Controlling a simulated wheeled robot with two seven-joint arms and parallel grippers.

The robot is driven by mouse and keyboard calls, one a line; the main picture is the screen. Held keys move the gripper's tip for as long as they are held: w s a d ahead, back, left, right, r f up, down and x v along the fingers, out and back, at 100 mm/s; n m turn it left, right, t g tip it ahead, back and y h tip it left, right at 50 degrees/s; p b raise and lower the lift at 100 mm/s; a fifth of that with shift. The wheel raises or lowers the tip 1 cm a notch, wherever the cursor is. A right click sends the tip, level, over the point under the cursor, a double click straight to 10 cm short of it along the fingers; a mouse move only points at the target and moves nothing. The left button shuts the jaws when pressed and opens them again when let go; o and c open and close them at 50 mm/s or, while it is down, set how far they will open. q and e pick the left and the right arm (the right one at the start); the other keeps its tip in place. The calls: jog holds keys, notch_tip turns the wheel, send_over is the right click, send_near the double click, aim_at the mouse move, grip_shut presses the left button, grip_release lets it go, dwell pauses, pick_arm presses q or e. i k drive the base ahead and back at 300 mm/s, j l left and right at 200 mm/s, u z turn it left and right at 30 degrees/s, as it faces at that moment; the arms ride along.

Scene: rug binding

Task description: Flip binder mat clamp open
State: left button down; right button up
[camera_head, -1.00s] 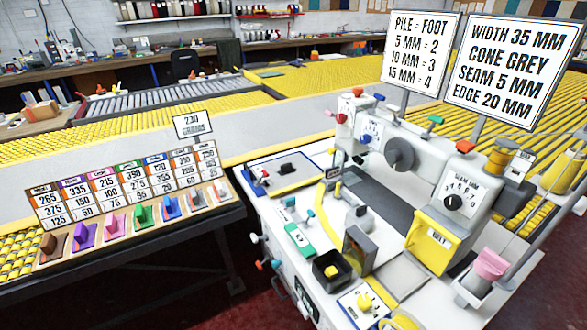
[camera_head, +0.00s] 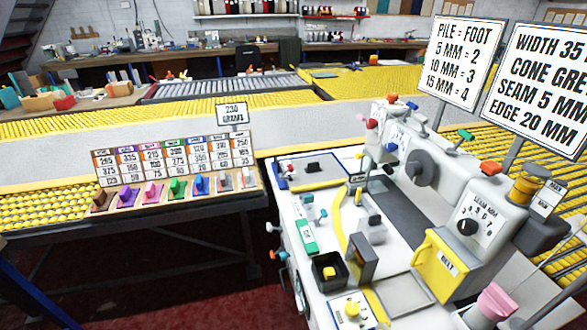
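The white binder machine (camera_head: 400,190) stands at the right, with dials, levers and a yellow BELT box (camera_head: 445,264) on it. I cannot tell for certain which part is its mat clamp. At its left end is a flat plate (camera_head: 330,178) with a small dark block (camera_head: 312,167) on it. A grey block (camera_head: 372,231) stands on the deck beside a yellow strip, and a dark upright plate (camera_head: 361,258) stands nearer to me. Neither of my grippers shows in the head view.
A rack of coloured tabs and number cards (camera_head: 178,170) stands on the left table below a 230 GRAMS sign (camera_head: 232,114). Two instruction signs, a PILE sign (camera_head: 461,62) and a WIDTH sign (camera_head: 540,88), rise behind the machine. Red floor (camera_head: 190,275) is open at the lower left.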

aim_at(281, 176)
jog(key=j+z, duration=0.1)
jog(key=z, duration=0.3)
jog(key=j+z, duration=0.15)
jog(key=z, duration=0.25)
jog(key=i+j+z, duration=0.1)
jog(key=z, duration=0.3)
jog(key=j+z, duration=0.15)
jog(key=z, duration=0.25)
jog(key=k+j+z, duration=0.2)
jog(key=j, duration=0.25)
jog(key=j+z, duration=0.15)
jog(key=j, duration=0.25)
jog(key=k+j+z, duration=0.2)
jog(key=j, duration=0.2)
jog(key=k+j+z, duration=0.2)
jog(key=j, duration=0.2)
jog(key=k+j+z, duration=0.2)
jog(key=j, duration=0.15)
jog(key=k+j, duration=0.35)
jog(key=j, duration=0.15)
